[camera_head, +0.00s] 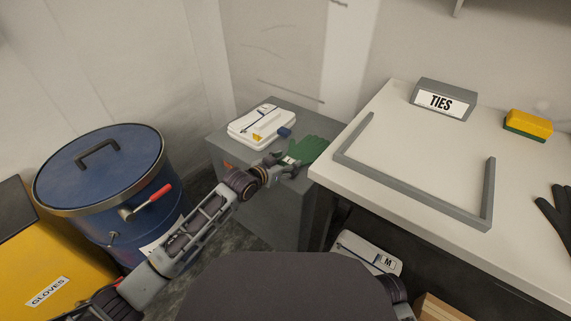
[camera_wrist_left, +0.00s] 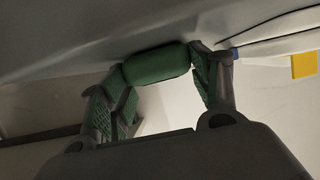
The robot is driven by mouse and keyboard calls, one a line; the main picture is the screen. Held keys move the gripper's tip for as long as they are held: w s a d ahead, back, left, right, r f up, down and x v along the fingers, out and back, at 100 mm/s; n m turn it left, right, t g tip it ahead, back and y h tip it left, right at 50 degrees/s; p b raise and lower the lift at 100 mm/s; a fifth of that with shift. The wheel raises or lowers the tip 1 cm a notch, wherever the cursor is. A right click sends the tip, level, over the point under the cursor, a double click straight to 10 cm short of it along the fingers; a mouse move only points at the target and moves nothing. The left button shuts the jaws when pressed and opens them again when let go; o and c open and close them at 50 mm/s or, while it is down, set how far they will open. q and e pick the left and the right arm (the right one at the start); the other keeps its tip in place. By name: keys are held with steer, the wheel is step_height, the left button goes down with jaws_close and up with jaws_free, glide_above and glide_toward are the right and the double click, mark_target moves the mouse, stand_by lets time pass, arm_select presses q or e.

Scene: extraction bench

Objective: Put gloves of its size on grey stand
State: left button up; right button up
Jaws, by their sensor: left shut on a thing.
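Green gloves (camera_head: 308,149) are at the right part of the grey stand's top, beside a folded white packet (camera_head: 250,130). The grey stand (camera_head: 225,142) is between the blue drum and the white bench. My left gripper (camera_head: 289,166) is shut on the near end of the green gloves. In the left wrist view a rolled green part of the gloves (camera_wrist_left: 157,66) is between its two fingers. I cannot tell whether the gloves rest on the stand or hang just above it. My right gripper is not in view.
A blue drum (camera_head: 75,172) stands left of the stand. A yellow box labelled GLOVES (camera_head: 30,262) is at lower left. A packet marked M (camera_head: 357,246) is below.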

arm_select(q)
steer(key=o, duration=1.1)
steer(key=shift+c, duration=0.2)
steer(key=shift+p+v, duration=0.3)
steer(key=shift+v, duration=0.5)
steer(key=p+v, duration=0.3)
steer(key=v, duration=0.7)
steer(key=shift+s+r, duration=0.15)
steer(key=shift+r, duration=0.05)
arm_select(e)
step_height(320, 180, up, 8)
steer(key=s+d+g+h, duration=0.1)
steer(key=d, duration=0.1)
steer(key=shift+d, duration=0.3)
arm_select(q)
steer(key=shift+a, duration=0.1)
